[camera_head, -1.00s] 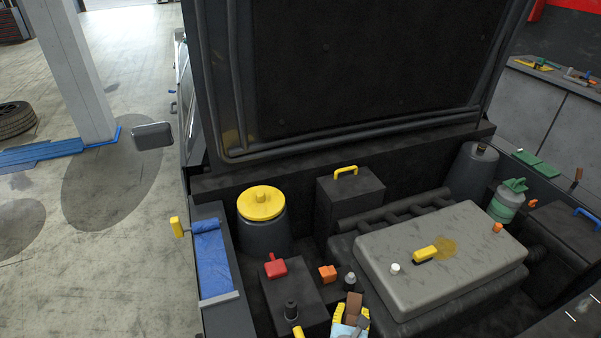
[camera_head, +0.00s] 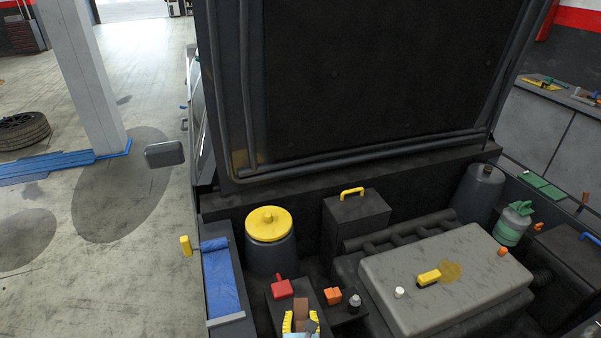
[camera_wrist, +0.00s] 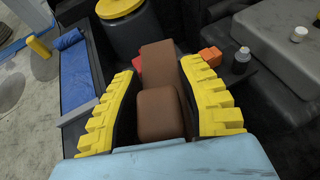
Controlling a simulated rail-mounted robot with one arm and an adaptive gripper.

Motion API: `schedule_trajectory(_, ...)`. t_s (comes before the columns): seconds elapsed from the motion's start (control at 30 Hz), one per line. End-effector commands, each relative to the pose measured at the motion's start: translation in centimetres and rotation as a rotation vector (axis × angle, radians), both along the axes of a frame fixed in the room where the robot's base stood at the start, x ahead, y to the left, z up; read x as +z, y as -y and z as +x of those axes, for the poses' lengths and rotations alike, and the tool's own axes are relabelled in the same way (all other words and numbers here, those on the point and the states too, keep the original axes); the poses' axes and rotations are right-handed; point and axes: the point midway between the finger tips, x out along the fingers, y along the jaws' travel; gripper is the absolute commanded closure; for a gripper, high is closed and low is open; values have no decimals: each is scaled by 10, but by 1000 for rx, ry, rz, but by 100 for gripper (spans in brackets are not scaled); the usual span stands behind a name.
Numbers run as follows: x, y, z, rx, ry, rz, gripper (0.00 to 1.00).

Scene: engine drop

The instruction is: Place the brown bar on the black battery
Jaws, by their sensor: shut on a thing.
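The brown bar (camera_wrist: 159,78) sits between the yellow toothed fingers of my gripper (camera_wrist: 166,112) in the wrist view; they are shut on it. It points away from the wrist and has a thicker near end. In the head view the bar (camera_head: 301,308) and my gripper (camera_head: 300,321) are at the bottom edge, over a black box (camera_head: 279,307) with a red piece on top, which looks like the battery. My gripper hides much of this box. I cannot tell whether the bar touches it.
An orange block (camera_head: 332,296) and small bottle (camera_head: 354,303) are right. The grey engine cover (camera_head: 440,275) is farther right. The raised hood (camera_head: 370,80) closes off the back.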

Motion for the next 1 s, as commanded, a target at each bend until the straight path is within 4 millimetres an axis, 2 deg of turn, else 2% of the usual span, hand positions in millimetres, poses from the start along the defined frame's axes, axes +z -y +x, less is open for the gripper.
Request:
schedule_trajectory(0.03, 15, 0, -4, 0, -2, -1, 100)
schedule_trajectory(0.1, 25, 1, -10, 1, -1, -2, 100)
schedule_trajectory(0.8, 130, 1, -67, -3, 1, 2, 100)
schedule_trajectory(1.0, 150, -1, -80, -3, 3, 6, 100)
